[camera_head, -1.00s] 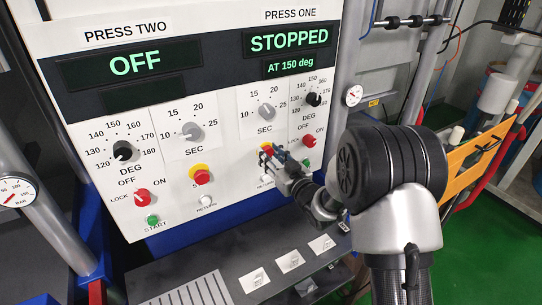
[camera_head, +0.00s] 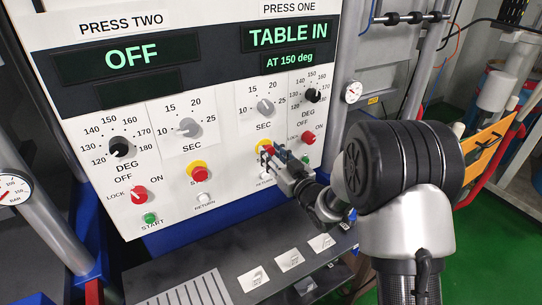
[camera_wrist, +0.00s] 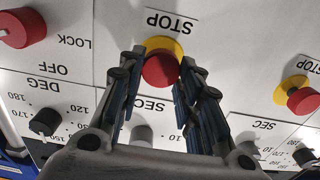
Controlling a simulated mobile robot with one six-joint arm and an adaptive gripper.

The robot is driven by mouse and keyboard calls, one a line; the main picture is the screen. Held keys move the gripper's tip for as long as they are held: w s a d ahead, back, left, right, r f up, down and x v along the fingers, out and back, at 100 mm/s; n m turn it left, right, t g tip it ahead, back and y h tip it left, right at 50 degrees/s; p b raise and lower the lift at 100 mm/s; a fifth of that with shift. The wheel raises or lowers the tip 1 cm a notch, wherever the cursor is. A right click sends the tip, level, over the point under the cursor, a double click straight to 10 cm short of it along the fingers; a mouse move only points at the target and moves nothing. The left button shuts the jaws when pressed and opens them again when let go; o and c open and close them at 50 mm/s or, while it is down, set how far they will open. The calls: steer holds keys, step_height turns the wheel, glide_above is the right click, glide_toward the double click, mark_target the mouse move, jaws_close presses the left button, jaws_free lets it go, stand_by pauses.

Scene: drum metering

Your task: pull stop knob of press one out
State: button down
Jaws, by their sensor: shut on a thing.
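The stop knob of press one is a red mushroom head on a yellow base (camera_head: 265,144), on the white panel below the SEC dial. In the wrist view its red head (camera_wrist: 160,70) shows between my fingers, with the yellow base behind it. My gripper (camera_head: 268,156) is shut on this knob, one finger on each side; the fingers partly cover it in the head view. The press one display (camera_head: 289,33) reads TABLE IN, and the smaller one below reads AT 150 deg.
The red OFF/ON switch of press one (camera_head: 308,138) is close to the right of my gripper. The press two stop knob (camera_head: 199,173) is to the left. A grey shelf with white cards (camera_head: 289,261) lies below the panel. A gauge (camera_head: 353,92) is mounted at the right.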

steer(key=c, duration=1.1)
jaws_free()
steer(key=shift+s, duration=0.1)
steer(key=v, duration=1.2)
steer(key=shift+d, duration=0.1)
